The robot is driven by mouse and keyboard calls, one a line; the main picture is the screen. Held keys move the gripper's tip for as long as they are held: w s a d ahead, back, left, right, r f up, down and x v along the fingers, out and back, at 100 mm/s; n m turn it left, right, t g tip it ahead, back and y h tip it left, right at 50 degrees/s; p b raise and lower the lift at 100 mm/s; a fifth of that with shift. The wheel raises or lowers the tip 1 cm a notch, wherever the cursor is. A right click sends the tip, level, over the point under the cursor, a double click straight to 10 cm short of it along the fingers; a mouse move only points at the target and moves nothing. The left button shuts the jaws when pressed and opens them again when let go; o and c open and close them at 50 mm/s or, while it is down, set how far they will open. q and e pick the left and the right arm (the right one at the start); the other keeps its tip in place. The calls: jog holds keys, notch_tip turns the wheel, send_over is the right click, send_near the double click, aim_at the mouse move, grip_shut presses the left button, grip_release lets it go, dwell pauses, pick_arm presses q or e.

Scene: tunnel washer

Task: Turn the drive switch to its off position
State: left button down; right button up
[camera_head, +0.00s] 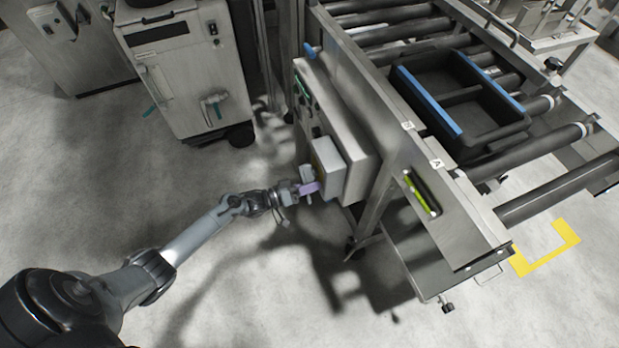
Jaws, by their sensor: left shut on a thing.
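The drive switch seems to be on the grey box (330,168) fixed to the side of the roller conveyor. The box has a strip of yellow on its face. My left gripper (307,188) is at the front of this box, shut on a small part there, which I take to be the drive switch handle. A purple piece shows at the fingertips. The gripper hides most of the handle, so its position cannot be read. My right gripper is not in view.
A steel control panel (358,135) stands behind the box on the conveyor's side. A black tray with blue edges (473,142) sits on the rollers. A grey cabinet (170,75) on wheels stands at upper left.

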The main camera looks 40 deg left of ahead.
pick_arm(q)
jog(key=n+p, duration=0.1)
jog(key=r+n+p, duration=0.1)
jog(key=n, duration=0.1)
jog(key=r+n+p, duration=0.1)
jog(key=shift+s+d+n+p, duration=0.15)
jog(key=shift+d+n+p, duration=0.15)
jog(key=shift+d+p, duration=0.1)
jog(key=shift+s+d+r+n+p, duration=0.1)
jog(key=shift+r+n+p, duration=0.15)
jog(key=shift+n+p, duration=0.6)
jog(key=shift+d+r+n+p, duration=0.1)
jog(key=shift+r+n+p, duration=0.25)
jog(key=shift+n, duration=0.9)
jog(key=shift+f, duration=0.1)
jog(key=c, duration=0.9)
grip_release()
jog(key=shift+a, duration=0.1)
jog(key=shift+s, duration=0.1)
jog(key=p, duration=0.2)
send_near(322, 181)
jog(key=v, duration=0.4)
jog(key=shift+s, duration=0.1)
